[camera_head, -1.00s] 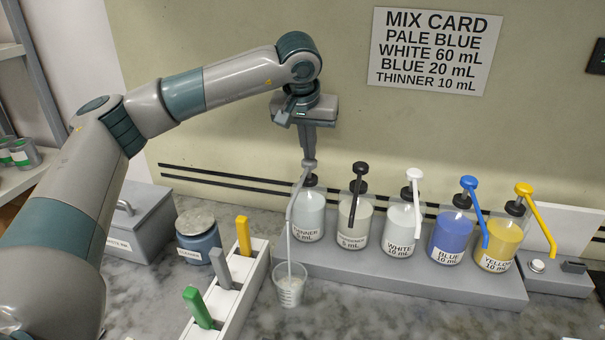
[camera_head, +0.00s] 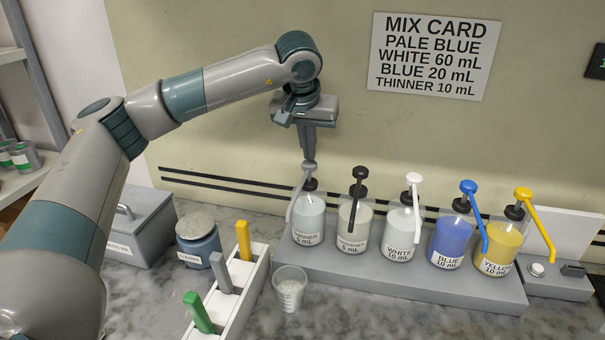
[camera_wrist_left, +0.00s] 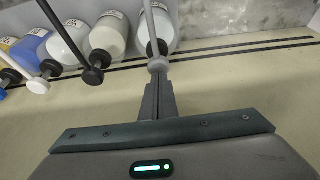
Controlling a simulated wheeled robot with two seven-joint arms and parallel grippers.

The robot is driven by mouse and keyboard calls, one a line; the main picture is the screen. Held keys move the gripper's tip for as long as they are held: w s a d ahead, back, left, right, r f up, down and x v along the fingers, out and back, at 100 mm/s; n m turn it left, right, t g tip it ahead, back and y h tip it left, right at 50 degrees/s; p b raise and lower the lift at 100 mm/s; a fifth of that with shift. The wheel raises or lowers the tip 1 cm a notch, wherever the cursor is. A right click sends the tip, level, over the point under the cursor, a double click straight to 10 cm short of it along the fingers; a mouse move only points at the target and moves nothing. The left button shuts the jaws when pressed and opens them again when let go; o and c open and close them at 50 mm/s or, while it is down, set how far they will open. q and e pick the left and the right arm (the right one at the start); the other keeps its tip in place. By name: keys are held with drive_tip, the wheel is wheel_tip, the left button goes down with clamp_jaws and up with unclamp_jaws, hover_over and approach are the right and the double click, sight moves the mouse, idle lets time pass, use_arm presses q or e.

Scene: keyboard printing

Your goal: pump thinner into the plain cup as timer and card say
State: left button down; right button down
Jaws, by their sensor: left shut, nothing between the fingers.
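The thinner bottle (camera_head: 309,222), labelled 5 mL with a grey pump head (camera_head: 309,166), stands at the left end of the dispenser row. My left gripper (camera_head: 309,157) is shut and empty, its tips at the top of this pump head; the wrist view also shows the shut fingers (camera_wrist_left: 158,103) at the grey head (camera_wrist_left: 157,65). The clear cup (camera_head: 290,287) stands upright on the counter below the thinner spout, with pale contents. The mix card (camera_head: 433,55) reads pale blue, white 60 mL, blue 20 mL, thinner 10 mL. The timer (camera_head: 597,58) is cut off, its reading illegible. My right gripper is out of view.
Thickener (camera_head: 354,225), white (camera_head: 402,232), blue (camera_head: 453,240) and yellow (camera_head: 499,247) pump bottles continue the row on a grey stand (camera_head: 440,290). A white rack (camera_head: 240,300) with coloured sticks is left of the cup. A lidded jar (camera_head: 198,242) and grey box (camera_head: 143,232) stand farther left.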

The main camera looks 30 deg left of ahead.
use_arm(q)
drive_tip(key=shift+f, duration=0.1)
idle(0.4)
drive_tip(key=shift+f+b, duration=0.95)
drive_tip(key=shift+f, duration=0.25)
drive_tip(key=shift+r+p, duration=0.8)
drive_tip(key=shift+r, duration=0.65)
wheel_tip(320, 180, up, 7)
drive_tip(key=p, duration=0.4)
